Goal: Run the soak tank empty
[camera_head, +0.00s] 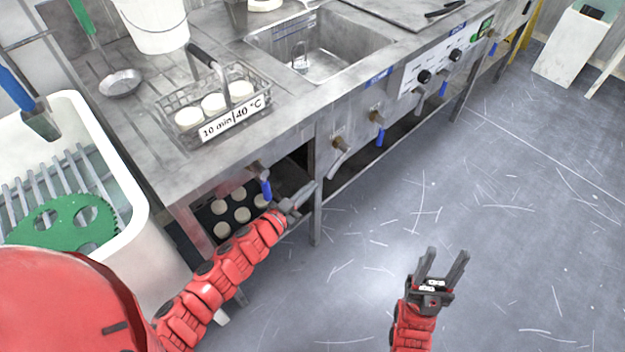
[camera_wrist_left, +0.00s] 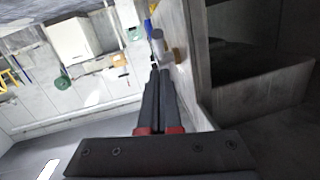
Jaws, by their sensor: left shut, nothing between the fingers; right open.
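A steel basin (camera_head: 352,42) is sunk in the bench top; I cannot read a label naming it the soak tank, nor tell its liquid level. On the front panel below it, a brass valve with a grey lever (camera_head: 339,160) slants down. To its right a brass valve has a blue lever (camera_head: 380,138) hanging down. My left gripper (camera_head: 306,193) is shut and empty, below and left of the grey-lever valve. In the left wrist view its fingers (camera_wrist_left: 157,88) point at a grey rod end with brass beside it (camera_wrist_left: 170,48). My right gripper (camera_head: 440,262) is open and empty above the floor.
A wire basket (camera_head: 262,92) with white discs, marked "10 min/40 °C", stands on the bench near a white bucket (camera_head: 155,28). Another blue lever (camera_head: 266,189) hangs near my left forearm. A white tub (camera_head: 135,165) stands at left.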

